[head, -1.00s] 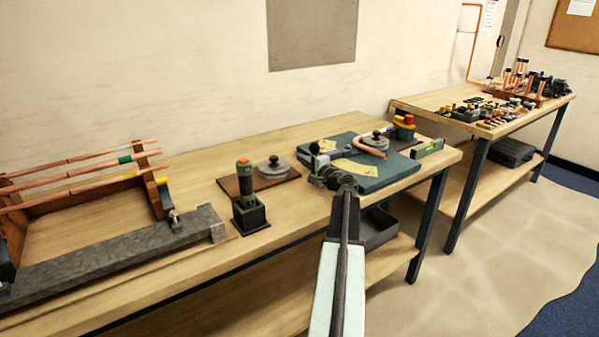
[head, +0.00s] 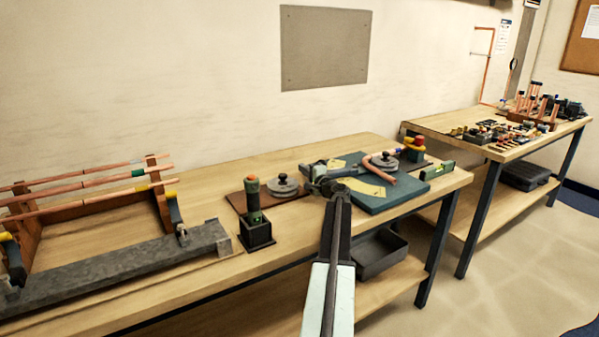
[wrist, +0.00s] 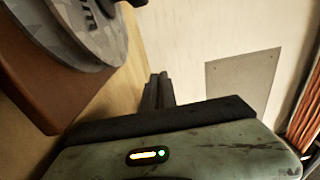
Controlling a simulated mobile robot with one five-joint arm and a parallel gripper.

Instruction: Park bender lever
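The bender stands on a teal base plate (head: 400,192) at the right of the near bench. It carries yellow plates (head: 362,188), a grey round former (head: 384,161) and a bent copper pipe (head: 392,174). My gripper (head: 316,172) is above the left edge of the base plate and hides part of it. I cannot clearly tell the bender lever from my gripper's dark parts there. In the wrist view the fingers (wrist: 158,90) are close together with nothing seen between them. A grey marked disc (wrist: 75,25) on a brown board is close at the upper left.
Left of the bender are a brown board (head: 237,203) with a grey disc (head: 283,187) and a green-handled tool in a dark holder (head: 256,232). A pipe rack (head: 160,195) and grey rail (head: 120,262) fill the left. A green level (head: 437,171) lies at the right.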

